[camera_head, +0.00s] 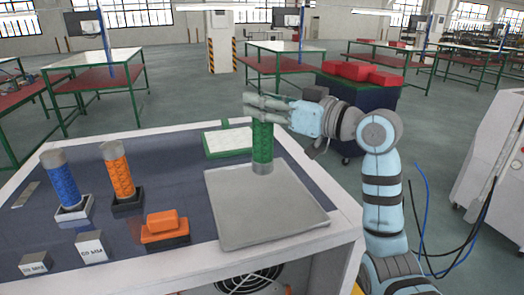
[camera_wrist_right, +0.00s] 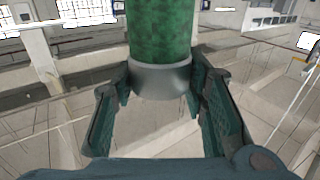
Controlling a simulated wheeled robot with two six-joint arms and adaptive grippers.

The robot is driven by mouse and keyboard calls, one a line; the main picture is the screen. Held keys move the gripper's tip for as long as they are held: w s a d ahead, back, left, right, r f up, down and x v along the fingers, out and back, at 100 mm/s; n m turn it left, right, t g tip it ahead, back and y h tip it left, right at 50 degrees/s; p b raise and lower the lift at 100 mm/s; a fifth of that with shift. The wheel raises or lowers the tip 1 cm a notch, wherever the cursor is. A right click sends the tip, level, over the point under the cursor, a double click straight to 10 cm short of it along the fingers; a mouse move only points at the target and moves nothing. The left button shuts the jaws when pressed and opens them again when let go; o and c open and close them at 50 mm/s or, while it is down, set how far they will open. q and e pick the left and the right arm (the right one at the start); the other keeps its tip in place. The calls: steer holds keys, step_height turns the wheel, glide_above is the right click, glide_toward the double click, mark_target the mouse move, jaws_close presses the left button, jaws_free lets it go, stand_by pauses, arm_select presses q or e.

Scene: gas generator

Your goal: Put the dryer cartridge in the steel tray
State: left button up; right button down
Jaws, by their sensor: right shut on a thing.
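My right gripper (camera_head: 264,108) is shut on the top end of a green cylindrical cartridge (camera_head: 262,143) with grey metal ends. The cartridge hangs upright below the fingers. Its lower end appears over the far part of the flat grey steel tray (camera_head: 262,215); I cannot tell whether it touches the tray. In the right wrist view, the green cartridge (camera_wrist_right: 160,35) and its grey metal end (camera_wrist_right: 160,80) show between the fingers of the right gripper (camera_wrist_right: 160,92). The tray holds nothing else. My left gripper is out of view.
A blue cartridge (camera_head: 61,182) and an orange cartridge (camera_head: 119,172) stand in holders at the left of the bench. An orange case (camera_head: 165,225) lies left of the tray. A green-edged white pad (camera_head: 228,142) lies behind it. Two labelled blocks (camera_head: 90,247) (camera_head: 35,264) sit near the front edge.

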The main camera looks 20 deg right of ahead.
glide_above(273, 149)
steer(key=a, duration=0.1)
steer(key=f, duration=0.4)
steer(key=shift+w+a+f, duration=0.2)
steer(key=shift+f, duration=0.05)
steer(key=f, duration=0.1)
steer(key=w+f, duration=0.1)
steer(key=f, duration=0.1)
steer(key=w+f, duration=0.1)
steer(key=f, duration=0.1)
steer(key=shift+w+f, duration=0.1)
steer(key=shift+w, duration=0.05)
steer(key=shift+f, duration=0.2)
steer(key=shift+s+r, duration=0.2)
steer(key=shift+s, duration=0.4)
steer(key=c, duration=1.3)
jaws_free()
steer(key=shift+f, duration=0.15)
steer(key=o, duration=0.3)
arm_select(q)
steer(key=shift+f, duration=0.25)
arm_select(e)
steer(key=shift+o, duration=0.2)
steer(key=shift+w, duration=0.3)
